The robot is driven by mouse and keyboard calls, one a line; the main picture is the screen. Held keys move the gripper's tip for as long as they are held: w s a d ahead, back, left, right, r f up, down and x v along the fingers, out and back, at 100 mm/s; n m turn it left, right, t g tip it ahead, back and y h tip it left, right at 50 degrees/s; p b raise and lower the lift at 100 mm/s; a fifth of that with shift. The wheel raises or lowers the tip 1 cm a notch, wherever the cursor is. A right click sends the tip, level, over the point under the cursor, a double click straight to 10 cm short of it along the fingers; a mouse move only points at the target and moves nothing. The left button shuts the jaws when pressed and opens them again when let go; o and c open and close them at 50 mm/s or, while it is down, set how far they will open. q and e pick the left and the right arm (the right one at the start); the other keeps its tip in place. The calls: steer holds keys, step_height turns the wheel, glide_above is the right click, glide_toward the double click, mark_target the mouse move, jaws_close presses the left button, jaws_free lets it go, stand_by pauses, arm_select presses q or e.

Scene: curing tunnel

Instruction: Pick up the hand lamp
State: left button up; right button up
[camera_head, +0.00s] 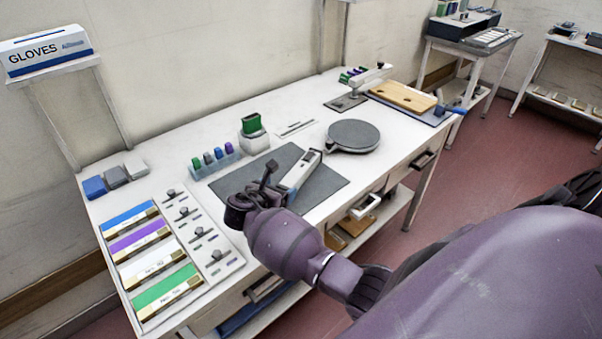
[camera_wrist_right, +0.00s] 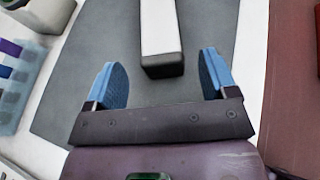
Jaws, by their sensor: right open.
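The hand lamp (camera_head: 301,171) is a slim white bar with a dark end, lying on the dark grey mat (camera_head: 325,184) on the workbench. In the right wrist view the white lamp (camera_wrist_right: 160,28) points its dark end toward my gripper. My right gripper (camera_head: 257,190) is over the front left part of the mat, beside the lamp's near end in the head view. In the wrist view my right gripper (camera_wrist_right: 162,75) has its blue fingers wide apart and empty, with the lamp's end lined up between them. Contact cannot be told. My left gripper is out of view.
A rack of small coloured bottles (camera_head: 215,160) stands left of the mat. A round grey plate (camera_head: 353,135) lies to its right, and a white holder with a green top (camera_head: 253,135) stands behind. Coloured label trays (camera_head: 143,245) fill the bench's left end.

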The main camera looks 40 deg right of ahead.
mark_target(286, 184)
steer(key=shift+x, duration=0.9)
steer(key=x, duration=0.3)
steer(key=shift+d+f, duration=0.15)
steer(key=shift+d, duration=0.05)
steer(key=shift+w+d+f, duration=0.15)
steer(key=shift+w+d, duration=0.1)
steer(key=shift+d, duration=0.2)
steer(key=shift+c, duration=0.3)
steer(key=c, duration=1)
steer(key=shift+c, duration=0.8)
